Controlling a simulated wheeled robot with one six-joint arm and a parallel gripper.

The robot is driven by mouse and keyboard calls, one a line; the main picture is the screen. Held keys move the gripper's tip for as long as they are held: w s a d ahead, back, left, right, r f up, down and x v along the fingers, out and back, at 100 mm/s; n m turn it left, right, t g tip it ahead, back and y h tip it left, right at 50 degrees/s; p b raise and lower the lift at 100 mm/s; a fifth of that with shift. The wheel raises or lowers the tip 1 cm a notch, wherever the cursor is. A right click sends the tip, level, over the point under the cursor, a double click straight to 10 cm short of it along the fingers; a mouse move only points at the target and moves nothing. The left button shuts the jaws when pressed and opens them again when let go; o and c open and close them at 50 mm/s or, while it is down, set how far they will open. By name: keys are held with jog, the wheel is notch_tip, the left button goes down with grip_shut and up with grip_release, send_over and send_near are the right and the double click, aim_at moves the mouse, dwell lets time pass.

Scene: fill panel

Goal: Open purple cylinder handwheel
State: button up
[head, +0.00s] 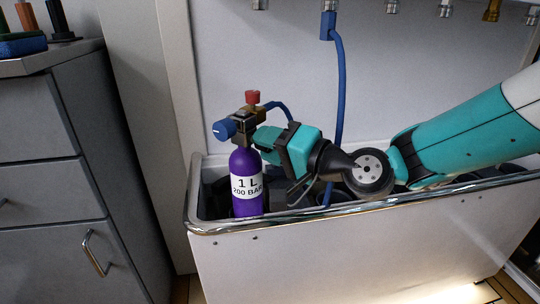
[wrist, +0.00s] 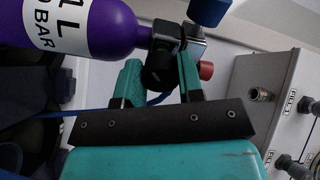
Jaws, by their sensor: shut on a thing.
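The purple cylinder (head: 246,170) stands upright in the white trough, with a white label reading 1 L, 200 BAR. Its valve (head: 250,125) carries a blue knob (head: 224,129) on the left and a red knob (head: 253,97) on top. My gripper (head: 262,139) reaches the valve from the right. In the wrist view the purple cylinder (wrist: 100,30) lies across the upper left, and the fingers (wrist: 160,76) are shut on a black round part (wrist: 158,65) of the valve. The blue knob (wrist: 208,10) and red knob (wrist: 205,70) are outside the fingers. The grip's far side is hidden.
A blue hose (head: 340,85) hangs from the panel's fittings, and a blue hose runs from the valve behind my gripper. The trough's metal rail (head: 300,217) passes in front, below my arm. A grey cabinet (head: 50,150) stands at the left.

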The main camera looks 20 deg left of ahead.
jog(key=n+b, duration=0.4)
jog(key=shift+f+n, duration=0.3)
jog(key=n+b, duration=0.4)
jog(key=b, duration=0.1)
jog(key=shift+f+n, duration=0.1)
jog(key=shift+n, duration=0.2)
jog(key=n+b, duration=0.4)
jog(key=b, duration=0.1)
jog(key=n+b, duration=0.4)
jog(key=shift+w+r+y, duration=0.1)
jog(key=shift+r+y, duration=0.1)
jog(key=shift+y, duration=0.1)
jog(key=o, duration=0.9)
jog(key=shift+r, duration=0.1)
